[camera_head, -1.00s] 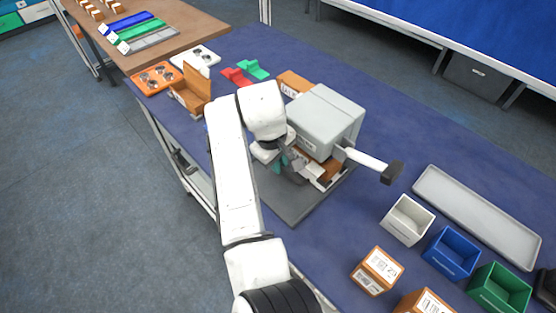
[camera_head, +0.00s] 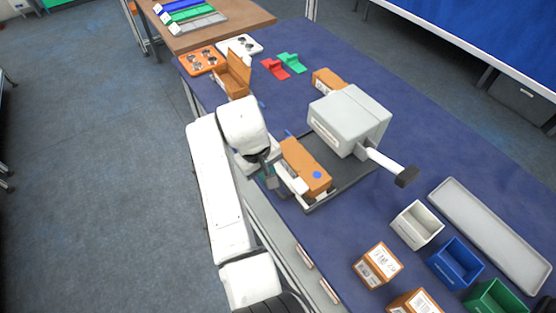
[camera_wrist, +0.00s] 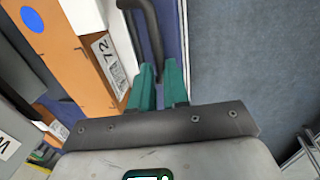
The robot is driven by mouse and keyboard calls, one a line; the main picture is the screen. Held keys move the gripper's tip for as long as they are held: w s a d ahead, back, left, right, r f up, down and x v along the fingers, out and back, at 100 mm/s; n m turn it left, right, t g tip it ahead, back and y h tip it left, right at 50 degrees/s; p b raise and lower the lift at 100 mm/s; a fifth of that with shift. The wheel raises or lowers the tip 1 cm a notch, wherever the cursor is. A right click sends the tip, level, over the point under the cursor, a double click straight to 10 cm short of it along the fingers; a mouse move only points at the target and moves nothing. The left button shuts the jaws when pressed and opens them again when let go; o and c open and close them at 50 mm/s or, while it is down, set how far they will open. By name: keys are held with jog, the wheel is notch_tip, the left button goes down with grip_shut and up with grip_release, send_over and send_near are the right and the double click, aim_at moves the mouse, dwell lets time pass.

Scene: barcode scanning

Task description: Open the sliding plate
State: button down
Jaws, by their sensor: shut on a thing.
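The grey scanning machine (camera_head: 350,118) stands on a dark base on the blue table. Its sliding plate (camera_head: 289,181) is out on the near left side, clear of the grey housing. An orange box (camera_head: 306,165) with a blue dot lies on the plate; it also shows in the wrist view (camera_wrist: 62,52). My gripper (camera_head: 271,178) is at the plate's outer edge. In the wrist view, its green fingers (camera_wrist: 158,88) are shut on the dark curved handle (camera_wrist: 153,35). The handle's lower end is hidden between the fingers.
A white arm with a black end (camera_head: 405,176) sticks out from the machine's right side. White (camera_head: 417,225), blue (camera_head: 456,262) and green (camera_head: 494,298) bins stand at the right, by a long grey tray (camera_head: 490,236). Open floor lies left of the table.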

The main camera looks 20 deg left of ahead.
jog(key=shift+s+a, duration=0.1)
jog(key=shift+a, duration=0.15)
jog(key=c, duration=1.2)
grip_release()
jog(key=shift+o, duration=0.2)
notch_tip(320, 180, up, 10)
jog(key=s+a+b, duration=0.1)
jog(key=shift+s+r, duration=0.2)
jog(key=shift+r, duration=0.05)
